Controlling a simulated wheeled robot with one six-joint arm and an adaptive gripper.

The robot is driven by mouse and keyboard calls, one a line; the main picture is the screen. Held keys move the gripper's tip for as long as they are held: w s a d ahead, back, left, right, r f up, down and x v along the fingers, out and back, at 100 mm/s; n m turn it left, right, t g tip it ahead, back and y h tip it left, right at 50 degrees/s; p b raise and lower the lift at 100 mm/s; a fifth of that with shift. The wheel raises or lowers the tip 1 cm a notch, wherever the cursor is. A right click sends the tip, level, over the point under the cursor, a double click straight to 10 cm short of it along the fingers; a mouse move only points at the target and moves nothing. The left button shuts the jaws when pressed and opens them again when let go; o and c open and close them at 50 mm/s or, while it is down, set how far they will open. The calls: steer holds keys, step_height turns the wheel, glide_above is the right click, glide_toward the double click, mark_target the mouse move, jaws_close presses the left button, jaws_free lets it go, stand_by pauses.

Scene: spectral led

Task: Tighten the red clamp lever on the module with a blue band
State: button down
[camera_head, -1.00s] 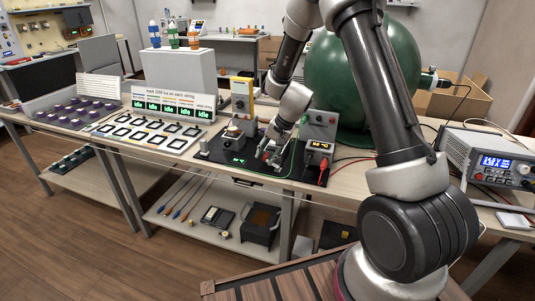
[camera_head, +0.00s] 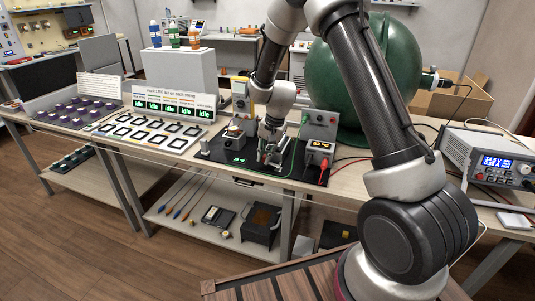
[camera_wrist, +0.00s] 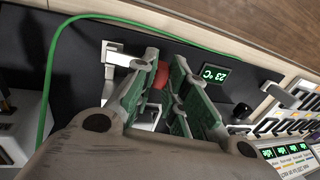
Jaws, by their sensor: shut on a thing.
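My gripper (camera_wrist: 166,64) points down at the black board (camera_head: 212,155) on the bench, and it also shows in the head view (camera_head: 267,152). Its two green-padded fingers are closed on a small red piece (camera_wrist: 160,76), which looks like the red clamp lever. The fingers hide part of it. A metal bracket (camera_wrist: 110,58) stands just left of the fingers in the wrist view. I cannot make out a blue band on any module in either view.
A green 23 °C display (camera_wrist: 214,73) sits close to the right finger. A green cable (camera_wrist: 55,50) loops past the bracket. A power supply (camera_head: 489,160) is at the far right.

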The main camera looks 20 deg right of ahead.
mark_target(263, 157)
steer(key=shift+w+a+f+g+h, duration=0.1)
steer(key=shift+a+f+g+h, duration=0.1)
steer(key=shift+f+g+h, duration=0.3)
steer(key=shift+w+a+f+g+h, duration=0.1)
steer(key=shift+a+f+g+h, duration=0.15)
steer(key=shift+h, duration=0.45)
steer(key=shift+r, duration=0.1)
steer(key=c, duration=1.4)
jaws_free()
steer(key=shift+c, duration=0.2)
step_height(263, 157, up, 12)
steer(key=shift+w, duration=0.1)
